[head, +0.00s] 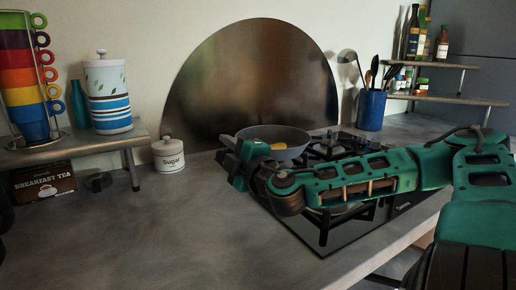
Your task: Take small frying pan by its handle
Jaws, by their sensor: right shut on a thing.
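The small frying pan (293,152) is grey and sits at the back left of the black hob, with something yellowish brown inside it. Its handle (228,141) points left toward my right gripper. My right gripper (240,160) is at the left side of the pan, shut on the handle. The wrist and fingers hide most of the handle and part of the pan's near side. My left gripper is not in view.
The hob (345,228) has black pan supports. A white sugar jar (168,156) stands left of the gripper. A blue utensil pot (371,110) is at the back right. The counter (180,235) at front left is clear.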

